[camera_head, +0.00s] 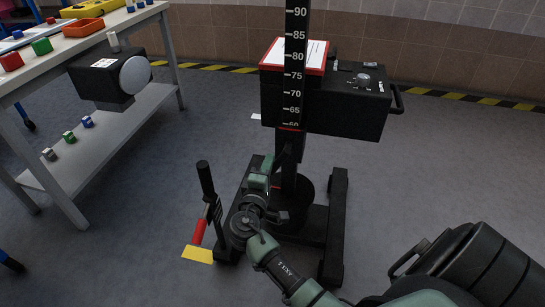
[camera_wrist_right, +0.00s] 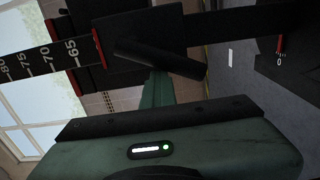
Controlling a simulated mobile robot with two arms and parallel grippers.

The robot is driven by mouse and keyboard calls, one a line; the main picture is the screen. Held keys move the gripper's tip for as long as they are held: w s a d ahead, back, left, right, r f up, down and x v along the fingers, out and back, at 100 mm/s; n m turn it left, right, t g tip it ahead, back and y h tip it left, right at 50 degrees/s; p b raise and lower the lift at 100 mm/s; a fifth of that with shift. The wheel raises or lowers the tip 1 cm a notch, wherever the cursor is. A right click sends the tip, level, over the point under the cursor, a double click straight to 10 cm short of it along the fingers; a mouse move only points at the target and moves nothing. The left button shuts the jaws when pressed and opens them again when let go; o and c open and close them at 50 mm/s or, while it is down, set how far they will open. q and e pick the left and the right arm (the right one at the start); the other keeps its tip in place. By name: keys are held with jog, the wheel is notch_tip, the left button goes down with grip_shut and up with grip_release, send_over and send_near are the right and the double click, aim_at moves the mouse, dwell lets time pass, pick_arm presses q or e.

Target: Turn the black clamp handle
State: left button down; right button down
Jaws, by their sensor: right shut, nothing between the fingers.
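A black cylindrical handle (camera_wrist_right: 160,58), which looks like the clamp handle, lies slanted across the right wrist view, close to the scaled column (camera_wrist_right: 62,54). In the head view I cannot clearly pick this handle out beside the column (camera_head: 296,60). My right gripper (camera_head: 268,164) is shut and empty, close to the column below the red scale mark. In the right wrist view its green finger part (camera_wrist_right: 157,90) reaches up to the handle, which overlaps its tip; I cannot tell whether they touch. My left gripper is not in view.
A black box (camera_head: 345,105) with a side handle is mounted on the column. The black floor base (camera_head: 334,220) spreads below. A red and black lever (camera_head: 199,231) stands left of my arm. A workbench (camera_head: 95,48) and a black lamp-like unit (camera_head: 92,85) are at left.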

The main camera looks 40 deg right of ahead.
jog(key=shift+s+d+f+b, duration=0.3)
jog(key=shift+s+d+f, duration=0.1)
jog(key=shift+f, duration=0.1)
jog(key=shift+s+d+f+b, duration=0.25)
jog(key=shift+s+f, duration=0.1)
jog(key=shift+f, duration=0.15)
jog(key=shift+w+a+r, duration=0.1)
jog(key=shift+r, duration=0.05)
jog(key=v, duration=0.8)
jog(key=shift+w+a+r, duration=0.25)
jog(key=shift+w+a, duration=0.05)
